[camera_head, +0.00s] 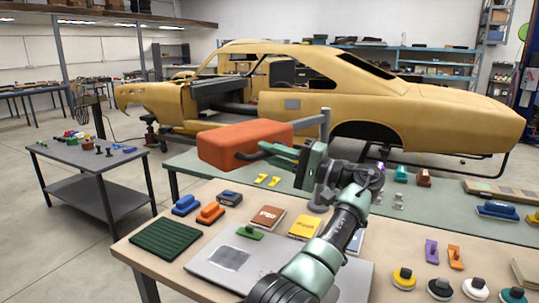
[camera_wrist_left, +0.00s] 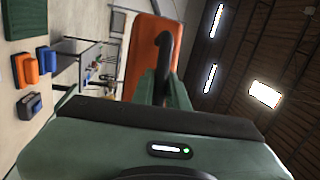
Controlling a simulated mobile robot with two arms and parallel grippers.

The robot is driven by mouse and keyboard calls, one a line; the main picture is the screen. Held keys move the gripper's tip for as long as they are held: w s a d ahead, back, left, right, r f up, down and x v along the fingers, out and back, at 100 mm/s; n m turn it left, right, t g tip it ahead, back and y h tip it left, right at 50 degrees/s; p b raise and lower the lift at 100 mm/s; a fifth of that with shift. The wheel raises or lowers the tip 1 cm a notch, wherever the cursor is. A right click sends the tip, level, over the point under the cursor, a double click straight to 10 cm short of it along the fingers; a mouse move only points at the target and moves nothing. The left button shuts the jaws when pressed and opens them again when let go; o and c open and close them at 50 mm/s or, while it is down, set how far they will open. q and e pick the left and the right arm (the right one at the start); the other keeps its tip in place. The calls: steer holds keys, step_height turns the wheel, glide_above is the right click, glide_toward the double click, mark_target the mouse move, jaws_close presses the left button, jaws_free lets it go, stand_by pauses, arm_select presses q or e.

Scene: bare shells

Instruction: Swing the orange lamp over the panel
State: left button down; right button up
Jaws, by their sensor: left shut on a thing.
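The orange lamp (camera_head: 245,142) is a boxy orange head held up in the air on a grey post (camera_head: 325,125). In the picture it lies above and beyond the grey panel (camera_head: 205,268), a flat sheet with a darker square patch on the near table. My left gripper (camera_head: 272,152) is shut on the lamp's dark handle, at the lamp's right side. In the left wrist view the orange lamp (camera_wrist_left: 137,65) and its black handle (camera_wrist_left: 163,50) show between the green fingers (camera_wrist_left: 163,88). My left arm hides part of the panel and post. My right gripper is out of view.
The near table (camera_head: 150,258) also bears a dark green ribbed mat (camera_head: 165,240), sanding blocks (camera_head: 210,212), sandpaper packs (camera_head: 305,226) and several round pads at right. A green-topped table (camera_head: 440,208) stands behind it. A yellow car shell (camera_head: 400,105) stands beyond.

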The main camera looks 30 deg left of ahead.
arm_select(q)
steer(key=shift+r, duration=0.1)
steer(key=c, duration=1.4)
jaws_free()
steer(key=shift+w, duration=0.1)
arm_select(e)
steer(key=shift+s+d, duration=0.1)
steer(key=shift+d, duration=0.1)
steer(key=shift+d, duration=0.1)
